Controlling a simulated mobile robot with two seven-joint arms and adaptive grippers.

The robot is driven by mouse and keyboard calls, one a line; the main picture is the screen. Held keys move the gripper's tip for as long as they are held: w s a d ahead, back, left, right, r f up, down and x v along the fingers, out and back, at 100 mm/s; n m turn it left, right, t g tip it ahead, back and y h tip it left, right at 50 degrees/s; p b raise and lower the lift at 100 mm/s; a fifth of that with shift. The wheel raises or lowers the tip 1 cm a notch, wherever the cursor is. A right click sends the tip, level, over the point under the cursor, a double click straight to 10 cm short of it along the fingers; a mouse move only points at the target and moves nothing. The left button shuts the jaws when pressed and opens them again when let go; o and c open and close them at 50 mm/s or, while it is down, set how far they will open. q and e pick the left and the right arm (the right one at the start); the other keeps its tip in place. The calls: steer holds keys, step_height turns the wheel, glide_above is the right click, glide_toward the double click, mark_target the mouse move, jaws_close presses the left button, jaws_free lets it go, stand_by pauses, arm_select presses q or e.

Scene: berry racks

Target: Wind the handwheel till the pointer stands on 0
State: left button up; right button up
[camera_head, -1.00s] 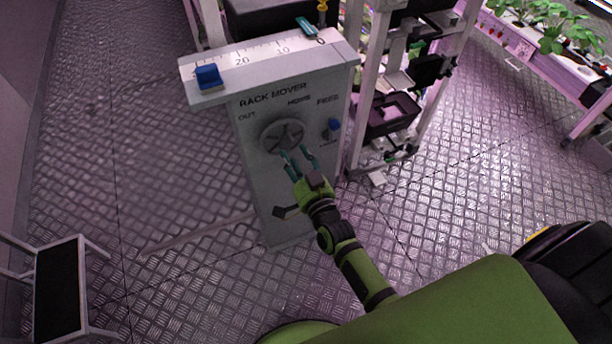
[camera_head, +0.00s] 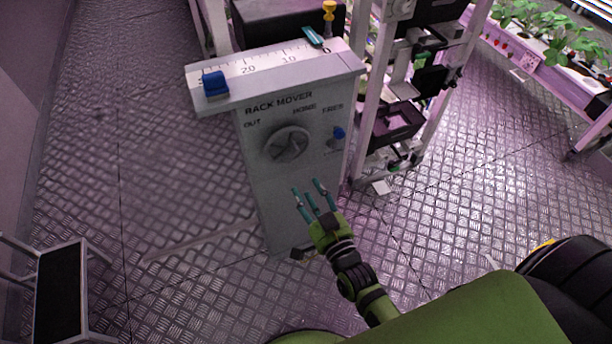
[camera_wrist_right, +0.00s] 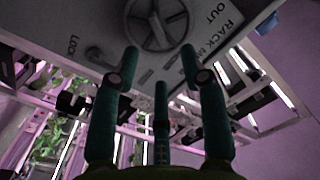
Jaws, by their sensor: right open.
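The grey handwheel (camera_head: 287,145) is on the front of the rack mover cabinet (camera_head: 285,205). It also shows at the top of the right wrist view (camera_wrist_right: 156,22). A white scale (camera_head: 268,64) runs along the cabinet's top, with 20, 10 and 0 legible. A teal pointer (camera_head: 313,37) stands at the scale's far edge, its tip close to the 0; the exact reading is too small to tell. My right gripper (camera_head: 313,193) is open and empty, below the handwheel and apart from it. My left gripper is out of view.
A blue block (camera_head: 215,84) sits at the scale's left end. A small blue lever (camera_head: 339,134) is right of the wheel. A rack (camera_head: 370,90) with dark trays stands close to the cabinet's right. A black-topped stool (camera_head: 62,295) is at lower left.

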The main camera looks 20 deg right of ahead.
mark_target(294, 154)
steer(key=w+n+b, duration=0.1)
steer(key=w+n, duration=0.3)
steer(key=n, duration=0.7)
steer(key=w+r+n+b, duration=0.1)
steer(key=w+n, duration=0.3)
steer(key=n, duration=0.7)
steer(key=w+n+b, duration=0.1)
steer(key=w+n, duration=0.3)
steer(key=n, duration=0.7)
steer(key=shift+w+d+r+n+h, duration=0.1)
steer(key=shift+d+r+n+h, duration=0.05)
steer(key=shift+n+h, duration=0.15)
jaws_close()
